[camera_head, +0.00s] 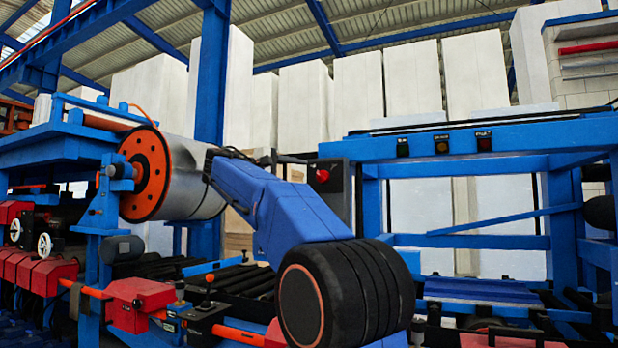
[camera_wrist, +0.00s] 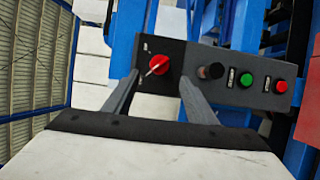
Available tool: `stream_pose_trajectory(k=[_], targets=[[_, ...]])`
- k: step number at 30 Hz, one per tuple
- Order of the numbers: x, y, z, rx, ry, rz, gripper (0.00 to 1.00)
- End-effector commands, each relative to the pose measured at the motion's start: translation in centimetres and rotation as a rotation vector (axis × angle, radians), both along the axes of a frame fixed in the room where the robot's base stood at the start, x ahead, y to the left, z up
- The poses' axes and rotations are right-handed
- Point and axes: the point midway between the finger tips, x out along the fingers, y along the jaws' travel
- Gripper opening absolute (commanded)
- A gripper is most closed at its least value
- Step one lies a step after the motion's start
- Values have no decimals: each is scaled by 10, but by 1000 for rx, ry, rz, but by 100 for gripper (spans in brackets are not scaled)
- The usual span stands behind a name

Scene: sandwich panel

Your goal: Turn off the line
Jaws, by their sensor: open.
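A red rotary switch (camera_wrist: 158,65) with a pale pointer line sits on a dark control panel (camera_wrist: 215,62) in the wrist view. Its pointer is slanted; the small marks around it are too small to read. My gripper (camera_wrist: 159,80) is open, with one dark finger on each side of the switch and gaps to it in the picture. Whether the fingertips reach the switch's depth is unclear. In the head view the red switch (camera_head: 322,175) shows on its dark box, right of my blue arm. The gripper is hard to make out there.
Right of the switch are a black knob (camera_wrist: 211,71), a green button (camera_wrist: 245,80) and a red button (camera_wrist: 281,86). A large metal roll (camera_head: 190,180) with an orange end disc stands left of my arm. A blue machine frame (camera_head: 460,150) stands at the right.

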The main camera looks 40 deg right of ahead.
Motion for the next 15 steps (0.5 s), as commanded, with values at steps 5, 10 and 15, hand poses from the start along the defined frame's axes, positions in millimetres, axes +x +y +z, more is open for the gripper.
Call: stream_pose_trajectory(k=[5,10,15], targets=[[1,33,0,0,0,3,52],[1,61,0,-1,0,3,52],[1,82,0,0,0,2,52]])
